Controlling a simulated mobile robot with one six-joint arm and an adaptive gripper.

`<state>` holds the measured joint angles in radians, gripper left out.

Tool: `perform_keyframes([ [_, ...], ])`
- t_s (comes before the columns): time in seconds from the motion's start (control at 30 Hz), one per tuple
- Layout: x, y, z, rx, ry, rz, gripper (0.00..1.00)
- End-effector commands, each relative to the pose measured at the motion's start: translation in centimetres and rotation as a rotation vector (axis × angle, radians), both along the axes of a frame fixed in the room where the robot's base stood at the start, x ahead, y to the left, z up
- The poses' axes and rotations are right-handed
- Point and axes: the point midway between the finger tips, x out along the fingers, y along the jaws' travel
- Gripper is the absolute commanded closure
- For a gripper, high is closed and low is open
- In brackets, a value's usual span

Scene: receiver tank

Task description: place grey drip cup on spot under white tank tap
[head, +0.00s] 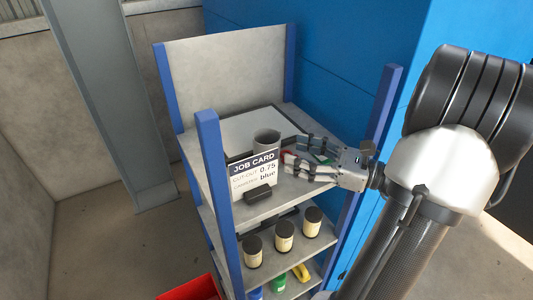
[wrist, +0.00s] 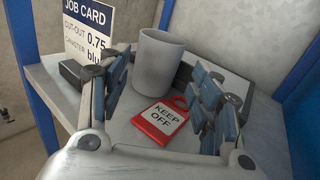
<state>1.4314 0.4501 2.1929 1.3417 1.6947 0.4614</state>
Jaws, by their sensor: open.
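The grey drip cup (head: 266,142) stands upright on the top shelf of a blue-posted rack, behind the job card. In the wrist view the cup (wrist: 160,62) is ahead of and roughly between my two fingers. My gripper (head: 292,150) reaches in from the right above the shelf, open and empty, its fingertips pointing at the cup. Whether a finger touches the cup I cannot tell. The white tank, its tap and the spot under it are not in either view.
The job card (head: 252,172) stands at the shelf's front. A red KEEP OFF tag (wrist: 160,122) lies before the cup. A rack post (head: 384,105) rises near my gripper. Several cream canisters (head: 284,236) stand on the shelf below. A blue wall (head: 340,45) stands behind.

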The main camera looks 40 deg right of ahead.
Motion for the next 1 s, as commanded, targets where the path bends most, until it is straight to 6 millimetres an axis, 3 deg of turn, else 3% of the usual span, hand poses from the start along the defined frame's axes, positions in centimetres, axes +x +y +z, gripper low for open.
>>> perform_keyframes([
  [0.27,2.0,1.0,0.1,-0.001,0.001,0.003,0.42],
  [0.57,5.6,2.6,0.5,-0.001,0.001,0.003,0.42],
  [0.83,5.9,2.7,0.6,0.0,0.0,0.0,0.42],
  [1.0,5.9,2.7,0.6,0.0,0.001,0.0,0.52],
])
